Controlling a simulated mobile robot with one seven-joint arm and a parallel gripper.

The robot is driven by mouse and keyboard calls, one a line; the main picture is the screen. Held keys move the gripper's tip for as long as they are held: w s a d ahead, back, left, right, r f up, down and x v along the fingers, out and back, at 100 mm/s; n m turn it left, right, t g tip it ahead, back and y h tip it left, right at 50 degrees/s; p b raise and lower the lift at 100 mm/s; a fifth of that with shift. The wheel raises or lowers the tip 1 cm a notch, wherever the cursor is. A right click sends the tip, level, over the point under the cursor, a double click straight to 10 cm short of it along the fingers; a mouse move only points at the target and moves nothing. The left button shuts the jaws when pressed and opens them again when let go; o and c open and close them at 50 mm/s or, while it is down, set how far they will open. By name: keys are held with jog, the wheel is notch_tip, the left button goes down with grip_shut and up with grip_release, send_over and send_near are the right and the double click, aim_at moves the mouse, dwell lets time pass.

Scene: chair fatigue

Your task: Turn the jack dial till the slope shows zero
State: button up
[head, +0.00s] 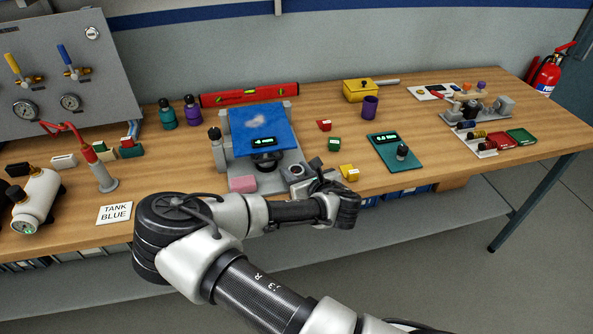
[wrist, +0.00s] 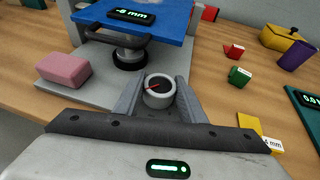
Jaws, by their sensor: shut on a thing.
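The jack dial (wrist: 159,100) is a light grey round knob with a dark face and a red pointer aimed towards the left. My gripper (head: 309,184) is shut on this dial, one finger on each side, in the wrist view. The blue plate (head: 262,122) stands over a black round jack foot (wrist: 129,58) on a grey base (head: 272,182). Its small slope display (wrist: 131,15) shows green figures in mm, seemingly a minus value; the digit is hard to read. In the head view my gripper partly hides the dial.
A pink block (wrist: 64,69) lies on the base's left. Small red (head: 324,125), green (head: 334,144) and yellow (head: 349,172) blocks lie to the right, before a teal plate (head: 386,151) with its own display. A red level (head: 249,95) lies behind.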

jog(key=shift+a, duration=0.15)
jog(key=shift+a+m+t+h+b, duration=0.1)
jog(key=shift+m+t+h+b, duration=0.4)
jog(key=shift+m+h, duration=0.6)
jog(key=m+h+b, duration=0.1)
jog(key=m+h, duration=0.2)
jog(key=h, duration=0.1)
jog(key=shift+f+m+t, duration=0.1)
jog(key=shift+m+t, duration=0.2)
jog(key=m+h+b, duration=0.1)
jog(key=m+h, duration=0.2)
jog(key=h, duration=0.1)
jog(key=shift+g, duration=0.4)
jog(key=shift+m+g+h, duration=0.7)
jog(key=shift+m+h, duration=0.9)
jog(key=shift+m, duration=0.1)
jog(key=o, duration=1)
jog(key=shift+w, duration=0.1)
jog(key=shift+o, duration=0.2)
